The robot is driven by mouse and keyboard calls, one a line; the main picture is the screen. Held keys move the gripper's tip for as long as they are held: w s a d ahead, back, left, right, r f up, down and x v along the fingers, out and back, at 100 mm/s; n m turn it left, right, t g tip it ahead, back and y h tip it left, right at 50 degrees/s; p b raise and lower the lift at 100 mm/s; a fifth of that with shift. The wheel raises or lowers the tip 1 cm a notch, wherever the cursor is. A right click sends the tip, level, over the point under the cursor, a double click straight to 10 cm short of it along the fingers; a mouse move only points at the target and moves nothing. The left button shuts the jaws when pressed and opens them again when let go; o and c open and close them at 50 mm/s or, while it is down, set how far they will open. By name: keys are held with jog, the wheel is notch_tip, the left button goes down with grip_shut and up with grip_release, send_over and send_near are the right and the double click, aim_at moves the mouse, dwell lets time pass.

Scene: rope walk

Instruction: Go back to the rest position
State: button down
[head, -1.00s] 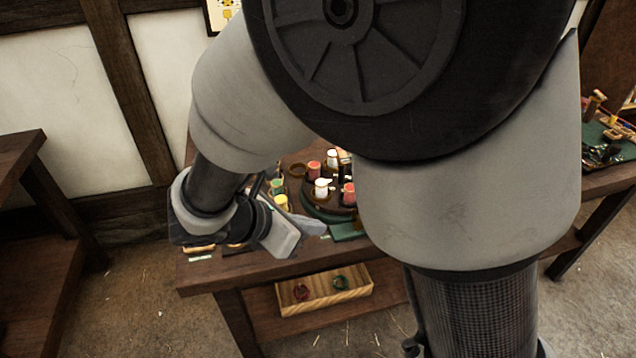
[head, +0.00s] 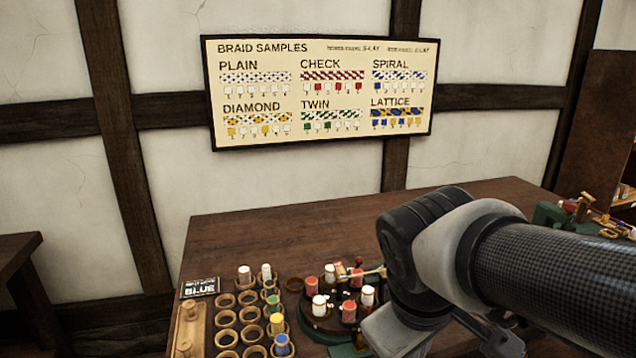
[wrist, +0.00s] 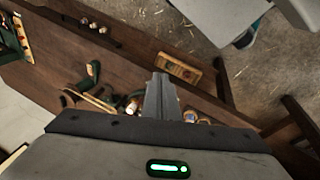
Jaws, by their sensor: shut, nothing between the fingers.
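My gripper (wrist: 160,95) shows in the wrist view with its fingers together and empty, pointing out over the dark wooden table. In the head view my arm comes in from the right and bends down over the table's right part. The fingers cannot be made out clearly there. The round braiding stand (head: 326,322) carries several red and white bobbins and sits just left of my arm, partly hidden by it. A rack of wooden rings (head: 226,338) to its left holds a few white, green, yellow and blue bobbins.
The table's back part (head: 290,230) is bare. A braid samples chart (head: 320,90) hangs on the wall. Another bench with tools (head: 580,212) stands right.

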notch_tip(320, 180, up, 22)
jog(key=s+m+t+y+p, duration=0.1)
jog(key=m+p, duration=0.5)
jog(key=p, duration=1.2)
jog(key=shift+s+d+f+t+y, duration=0.2)
jog(key=shift+s+d+t+y, duration=0.2)
jog(key=shift+s+d+t, duration=0.15)
jog(key=shift+a, duration=0.1)
jog(key=shift+a, duration=0.1)
